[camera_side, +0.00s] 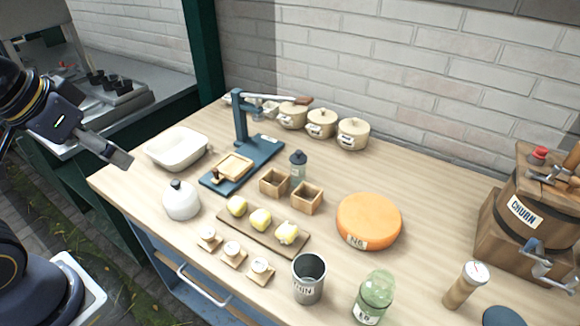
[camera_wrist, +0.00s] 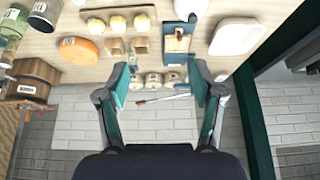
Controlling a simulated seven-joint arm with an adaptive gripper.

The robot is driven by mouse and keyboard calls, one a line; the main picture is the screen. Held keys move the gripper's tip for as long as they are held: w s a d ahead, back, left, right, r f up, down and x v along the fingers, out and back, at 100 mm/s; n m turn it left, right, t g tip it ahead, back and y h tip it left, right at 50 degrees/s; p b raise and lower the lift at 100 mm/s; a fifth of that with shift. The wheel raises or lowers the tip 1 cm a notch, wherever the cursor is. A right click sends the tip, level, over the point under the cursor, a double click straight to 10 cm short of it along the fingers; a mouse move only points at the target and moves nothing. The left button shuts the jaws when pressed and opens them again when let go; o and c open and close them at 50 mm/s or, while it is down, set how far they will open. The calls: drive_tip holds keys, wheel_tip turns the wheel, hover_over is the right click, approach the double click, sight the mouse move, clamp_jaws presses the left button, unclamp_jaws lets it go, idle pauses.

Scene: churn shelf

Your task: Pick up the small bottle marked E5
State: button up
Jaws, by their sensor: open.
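A small grey-blue bottle (camera_side: 298,172) with a dark cap stands upright behind two small wooden boxes in the side view. A larger green glass bottle (camera_side: 374,295) stands near the front edge, with a white label low on it. I cannot read E5 clearly on either bottle. My gripper (camera_side: 122,160) is at the far left, above and outside the table's left end, well apart from both bottles. In the wrist view my gripper (camera_wrist: 158,78) has its fingers wide apart with nothing held. The green bottle (camera_wrist: 12,30) shows there at the upper left.
A white tub (camera_side: 178,147), a blue press stand (camera_side: 240,165) and a white jug (camera_side: 181,202) lie between my gripper and the bottles. A butter board, an orange cheese wheel (camera_side: 368,220), a metal can (camera_side: 309,278), lidded pots and a churn crowd the table.

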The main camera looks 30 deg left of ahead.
drive_tip(key=o, duration=0.4)
